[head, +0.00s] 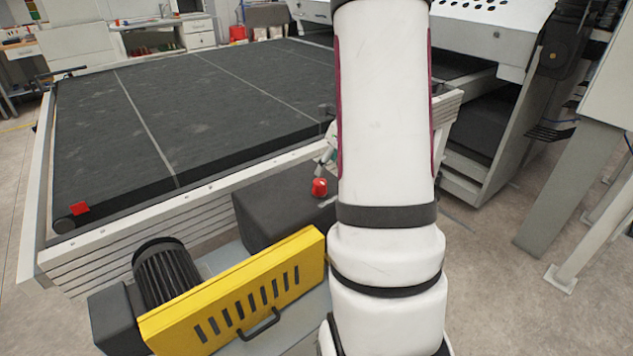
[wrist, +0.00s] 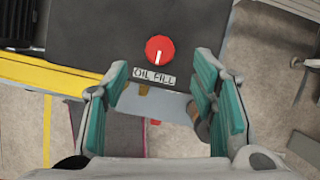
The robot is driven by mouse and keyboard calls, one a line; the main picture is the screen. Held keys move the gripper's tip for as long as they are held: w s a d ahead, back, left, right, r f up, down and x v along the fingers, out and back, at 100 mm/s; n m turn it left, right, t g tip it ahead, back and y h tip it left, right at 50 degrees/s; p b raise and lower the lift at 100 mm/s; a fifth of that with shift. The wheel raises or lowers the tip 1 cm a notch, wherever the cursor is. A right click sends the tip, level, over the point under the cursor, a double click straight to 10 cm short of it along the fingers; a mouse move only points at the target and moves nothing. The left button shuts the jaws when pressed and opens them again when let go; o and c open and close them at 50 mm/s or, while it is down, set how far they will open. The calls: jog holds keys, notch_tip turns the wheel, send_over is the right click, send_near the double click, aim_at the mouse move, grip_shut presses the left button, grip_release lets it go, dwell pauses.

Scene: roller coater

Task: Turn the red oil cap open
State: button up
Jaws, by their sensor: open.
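The red oil cap (wrist: 160,50) is a round knob with a white line on it, on top of a dark box (wrist: 95,30), in the wrist view. The line points down toward a label reading OIL FILL (wrist: 154,77). In the head view the red cap (head: 319,187) sits at the right end of the dark box (head: 285,205), just left of my arm. My gripper (wrist: 160,95) is open and empty, its teal pads spread to either side below the cap in the picture. The pads do not appear to touch the cap. In the head view my arm hides most of my gripper.
A yellow slotted guard (head: 245,300) with a handle and a ribbed dark motor (head: 165,272) stand left of the box. A wide dark conveyor bed (head: 190,110) lies behind. A grey machine leg (head: 570,185) stands at the right, with open floor before it.

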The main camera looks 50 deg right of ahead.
aim_at(321, 182)
jog(key=x, duration=0.8)
jog(key=shift+w+f, duration=0.1)
jog(key=shift+f, duration=0.2)
jog(key=shift+c, duration=0.4)
jog(key=c, duration=1.1)
